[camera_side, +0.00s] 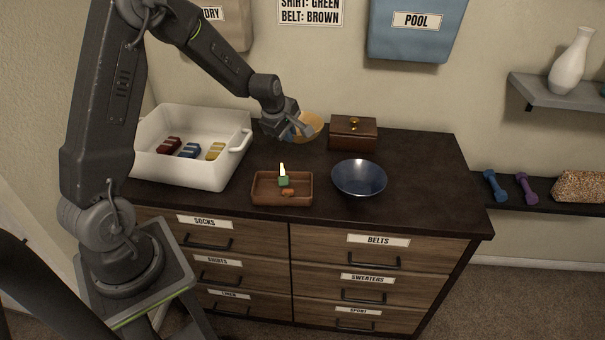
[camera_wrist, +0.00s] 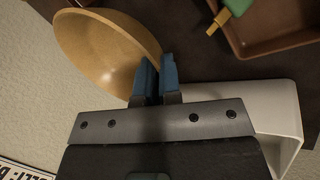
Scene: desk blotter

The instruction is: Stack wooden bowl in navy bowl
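The wooden bowl (camera_side: 312,122) is light tan and shows at the back of the dresser top, partly hidden by my gripper (camera_side: 296,132). In the wrist view the wooden bowl (camera_wrist: 98,48) fills the upper left and looks tilted. The blue fingertips of my gripper (camera_wrist: 156,78) are close together at its rim, one on each side, shut on it. I cannot tell whether the bowl touches the dresser top. The navy bowl (camera_side: 358,178) stands upright and empty on the right front part of the dresser, apart from my gripper.
A brown tray (camera_side: 262,202) with small items lies left of the navy bowl. A wooden box (camera_side: 353,134) with a gold knob stands behind the navy bowl. A white bin (camera_side: 190,175) with several folded items stands at the left. The dresser's right end is clear.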

